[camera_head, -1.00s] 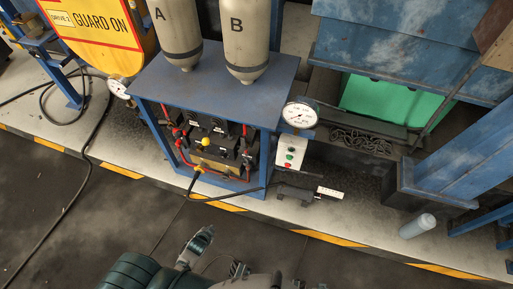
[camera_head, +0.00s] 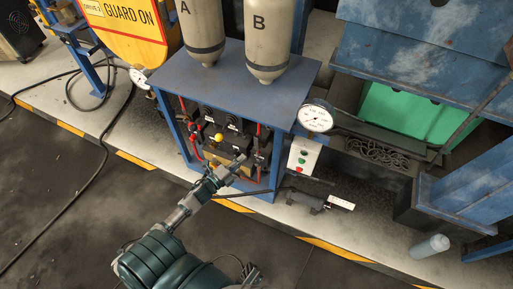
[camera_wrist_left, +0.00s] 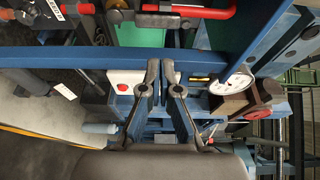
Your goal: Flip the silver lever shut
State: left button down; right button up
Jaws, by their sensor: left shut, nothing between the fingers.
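My left gripper (camera_head: 238,163) reaches in front of the open front of the blue cabinet, where dark valve blocks (camera_head: 228,143), red pipes (camera_head: 195,145) and a yellow knob (camera_head: 218,137) show. In the left wrist view its fingers (camera_wrist_left: 160,75) are closed together with nothing between them, just before a blue cabinet post (camera_wrist_left: 200,62). A red handle (camera_wrist_left: 205,22) lies beyond the post at the top of that view. I cannot make out the silver lever for certain; the gripper covers part of the panel. My right gripper does not show.
A round gauge (camera_head: 315,118) and a button box (camera_head: 301,157) are at the cabinet's right side. Two grey tanks, A (camera_head: 203,30) and B (camera_head: 268,40), stand on top. A dark cylinder device (camera_head: 310,201) lies on the floor. The floor in front is mostly clear.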

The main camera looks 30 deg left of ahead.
aim_at(258, 146)
pick_arm(q)
jog(key=w, duration=0.3)
jog(key=w+d, duration=0.1)
jog(key=w, duration=0.2)
jog(key=w+b, duration=0.1)
jog(key=w, duration=0.2)
jog(key=shift+w+d, duration=0.3)
jog(key=shift+d, duration=0.1)
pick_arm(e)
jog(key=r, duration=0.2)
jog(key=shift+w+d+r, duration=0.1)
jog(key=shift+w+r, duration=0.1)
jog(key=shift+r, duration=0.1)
pick_arm(q)
jog(key=shift+d, duration=0.1)
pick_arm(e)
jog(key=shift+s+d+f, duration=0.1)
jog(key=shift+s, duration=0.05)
